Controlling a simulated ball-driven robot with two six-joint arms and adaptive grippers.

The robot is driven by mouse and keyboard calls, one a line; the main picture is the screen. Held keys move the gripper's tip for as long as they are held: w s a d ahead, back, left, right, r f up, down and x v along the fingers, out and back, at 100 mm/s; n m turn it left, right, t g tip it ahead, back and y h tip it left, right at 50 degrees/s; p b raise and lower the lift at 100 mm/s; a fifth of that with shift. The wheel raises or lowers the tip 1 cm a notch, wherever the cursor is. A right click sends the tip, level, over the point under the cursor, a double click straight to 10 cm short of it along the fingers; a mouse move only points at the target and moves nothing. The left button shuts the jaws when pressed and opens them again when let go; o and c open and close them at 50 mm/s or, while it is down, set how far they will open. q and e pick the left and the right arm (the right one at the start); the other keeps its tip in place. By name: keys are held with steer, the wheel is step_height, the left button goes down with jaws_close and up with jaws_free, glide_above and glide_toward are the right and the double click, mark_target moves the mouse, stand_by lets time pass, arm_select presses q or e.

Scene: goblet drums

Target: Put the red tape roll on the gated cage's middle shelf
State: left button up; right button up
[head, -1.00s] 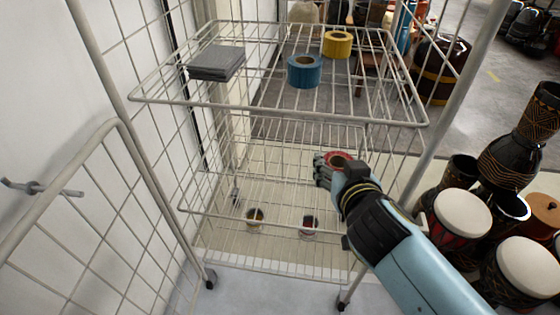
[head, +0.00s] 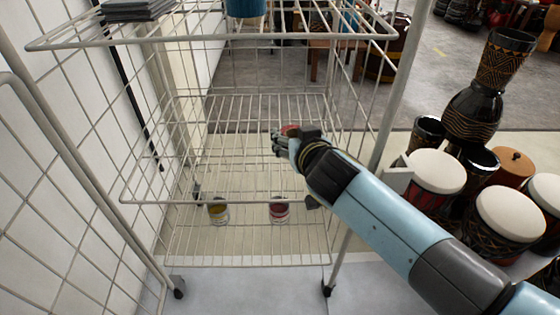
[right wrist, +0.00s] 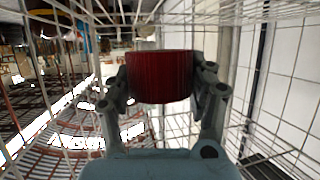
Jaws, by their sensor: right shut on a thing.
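The gated cage (head: 328,235) is a light wire rack on wheels with its front open towards me. Its middle shelf (head: 160,202) is a bare wire grid. My right gripper (right wrist: 160,85) is shut on the red tape roll (right wrist: 160,77), one finger on each side of it. In the head view the right gripper (head: 284,142) is inside the cage, between the top and middle shelves, and only a sliver of the red roll (head: 289,129) shows past it. I cannot tell whether the roll touches the shelf. My left gripper is out of view.
Several drums (head: 438,172) stand right of the cage; a white wall is left.

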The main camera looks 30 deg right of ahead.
step_height(320, 180, down, 3)
steer(key=shift+r+b, duration=0.15)
steer(key=shift+b, duration=0.35)
step_height(320, 180, down, 3)
steer(key=b, duration=0.2)
steer(key=shift+b, duration=0.3)
steer(key=shift+f+b, duration=0.35)
steer(key=shift+f, duration=0.15)
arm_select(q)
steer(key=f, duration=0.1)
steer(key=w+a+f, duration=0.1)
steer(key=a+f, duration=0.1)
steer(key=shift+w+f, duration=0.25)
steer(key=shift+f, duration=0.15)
arm_select(e)
steer(key=shift+r, duration=0.15)
steer(key=o, duration=1.2)
steer(key=shift+c, duration=0.2)
